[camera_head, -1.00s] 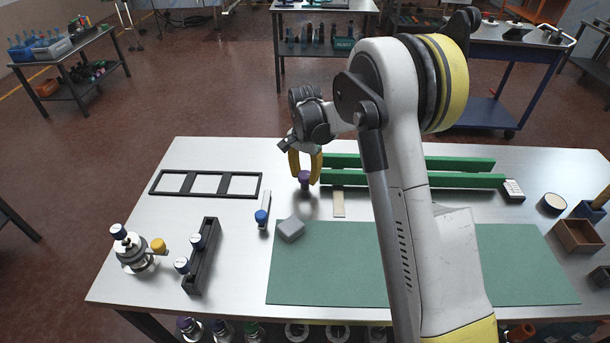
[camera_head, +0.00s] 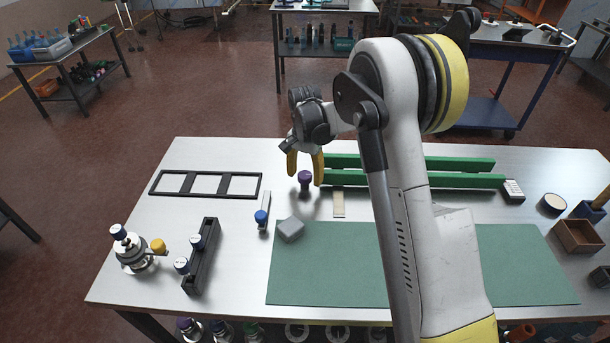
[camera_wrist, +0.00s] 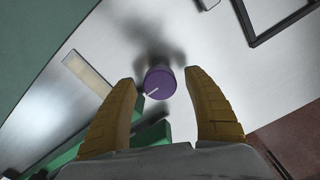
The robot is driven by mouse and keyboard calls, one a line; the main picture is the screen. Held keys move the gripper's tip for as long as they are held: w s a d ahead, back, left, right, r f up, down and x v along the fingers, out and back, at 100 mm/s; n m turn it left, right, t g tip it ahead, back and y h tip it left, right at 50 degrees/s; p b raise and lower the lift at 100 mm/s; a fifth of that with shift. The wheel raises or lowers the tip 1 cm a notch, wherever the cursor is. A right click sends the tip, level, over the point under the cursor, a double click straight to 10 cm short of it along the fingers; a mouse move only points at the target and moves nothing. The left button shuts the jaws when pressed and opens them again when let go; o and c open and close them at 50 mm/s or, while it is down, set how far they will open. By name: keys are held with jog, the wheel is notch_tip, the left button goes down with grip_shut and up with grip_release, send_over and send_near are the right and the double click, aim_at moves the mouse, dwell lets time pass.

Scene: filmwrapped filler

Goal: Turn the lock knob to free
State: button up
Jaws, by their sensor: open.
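My gripper (camera_head: 305,173) has yellow fingers. It is open above the knob. In the wrist view the open fingers of my gripper (camera_wrist: 162,82) lie on either side of the knob with a gap on each side, and I see no contact.
Green rails (camera_head: 420,179) run right of the knob. A beige strip (camera_head: 339,204), a blue-knobbed lever (camera_head: 262,216) and a grey block (camera_head: 291,229) lie nearby. A black frame (camera_head: 206,184) lies left. The green mat (camera_head: 325,275) in front is mostly clear.

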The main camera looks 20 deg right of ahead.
aim_at(305, 175)
notch_tip(305, 175, up, 12)
dwell(0.5)
jog(key=s+r+n+t, duration=0.35)
jog(key=s+r, duration=0.55)
jog(key=s, duration=0.6)
jog(key=s+f+n+t, duration=0.2)
jog(key=s, duration=0.5)
jog(key=s+f+n+t+b, duration=0.1)
jog(key=s+f+n, duration=0.1)
jog(key=s, duration=0.5)
jog(key=shift+s+n+t, duration=0.35)
jog(key=shift+s+n, duration=0.05)
jog(key=shift+n, duration=0.25)
